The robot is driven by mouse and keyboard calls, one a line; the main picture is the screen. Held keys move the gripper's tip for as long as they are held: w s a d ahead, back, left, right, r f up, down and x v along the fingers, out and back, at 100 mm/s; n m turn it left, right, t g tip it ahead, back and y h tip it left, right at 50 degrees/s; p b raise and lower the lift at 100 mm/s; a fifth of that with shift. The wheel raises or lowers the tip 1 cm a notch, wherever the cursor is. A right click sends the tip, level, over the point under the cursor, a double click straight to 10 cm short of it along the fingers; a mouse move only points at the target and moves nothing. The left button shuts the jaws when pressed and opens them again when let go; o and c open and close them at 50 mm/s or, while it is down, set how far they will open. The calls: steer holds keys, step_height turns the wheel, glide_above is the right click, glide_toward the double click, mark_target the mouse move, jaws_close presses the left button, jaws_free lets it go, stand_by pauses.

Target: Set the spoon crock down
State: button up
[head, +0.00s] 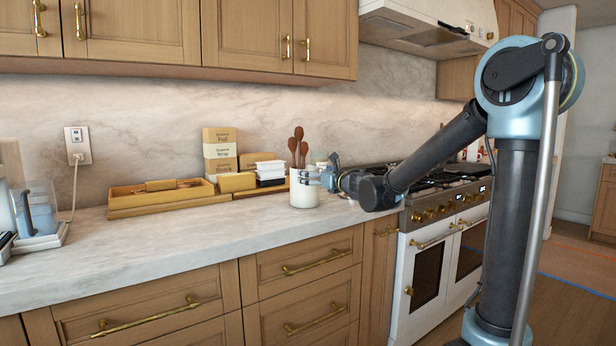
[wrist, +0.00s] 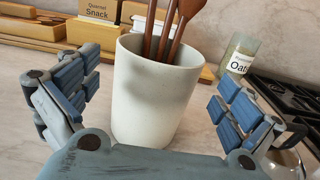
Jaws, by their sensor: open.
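The spoon crock (head: 304,190) is a white cup-shaped pot with several brown wooden spoons (head: 298,147) in it. It stands upright on the marble counter (head: 150,236), left of the stove. In the wrist view the crock (wrist: 152,95) sits between my two blue-padded fingers, with gaps on both sides. My gripper (head: 318,178) is open around the crock; it also shows in the wrist view (wrist: 150,110). The lowest part of the crock is hidden behind the gripper's palm in the wrist view.
A jar labelled Oats (wrist: 238,55) stands right of the crock, by the stove (head: 432,195). Wrap boxes (head: 219,150) and a wooden tray (head: 160,197) line the wall to the left. A clear container (head: 38,208) is at far left. The front counter is clear.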

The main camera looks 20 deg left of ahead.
steer(key=shift+v, duration=2)
steer(key=shift+d, duration=0.1)
